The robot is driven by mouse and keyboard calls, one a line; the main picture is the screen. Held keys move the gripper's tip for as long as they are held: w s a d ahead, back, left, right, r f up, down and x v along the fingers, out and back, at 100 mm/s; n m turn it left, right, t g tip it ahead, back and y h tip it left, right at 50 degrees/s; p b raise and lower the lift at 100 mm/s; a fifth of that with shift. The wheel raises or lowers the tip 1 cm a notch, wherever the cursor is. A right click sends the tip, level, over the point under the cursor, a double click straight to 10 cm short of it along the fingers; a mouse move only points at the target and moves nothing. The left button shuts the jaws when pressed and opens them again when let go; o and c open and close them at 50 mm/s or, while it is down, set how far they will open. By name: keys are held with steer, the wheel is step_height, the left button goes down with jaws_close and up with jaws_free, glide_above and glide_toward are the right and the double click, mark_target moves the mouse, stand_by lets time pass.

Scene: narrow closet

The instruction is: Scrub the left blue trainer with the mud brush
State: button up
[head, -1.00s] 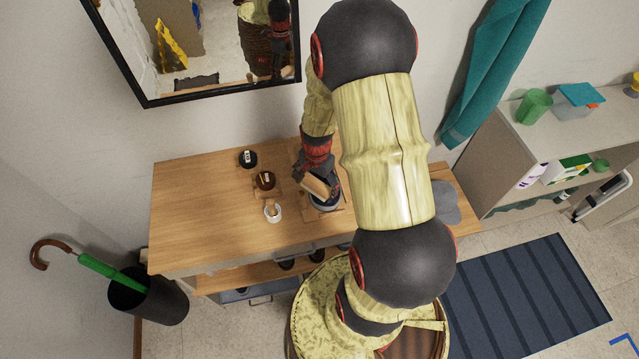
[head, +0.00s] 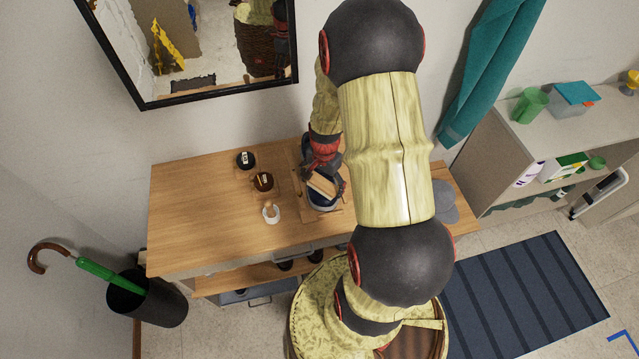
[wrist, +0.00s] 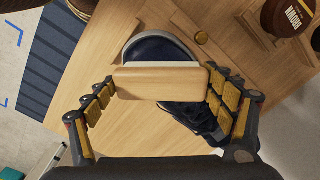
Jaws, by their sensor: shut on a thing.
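My gripper (wrist: 165,100) is shut on the mud brush (wrist: 160,83), a pale wooden block held crosswise between its fingers. The trainer's laces show beside the right finger. In the head view the brush (head: 322,185) is over the trainer (head: 322,201) on the wooden bench top (head: 200,215). My arm hides part of the bench there, and I cannot make out a second trainer.
A mirror (head: 205,95) hangs behind. The bench's left part is clear. An umbrella stand (head: 150,300) is at lower left.

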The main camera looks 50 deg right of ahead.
steer(key=shift+r+p, duration=1.85)
steer(key=shift+r, duration=1.05)
steer(key=shift+s+r+p, duration=0.1)
steer(key=shift+r+p, duration=0.95)
steer(key=shift+r, duration=0.45)
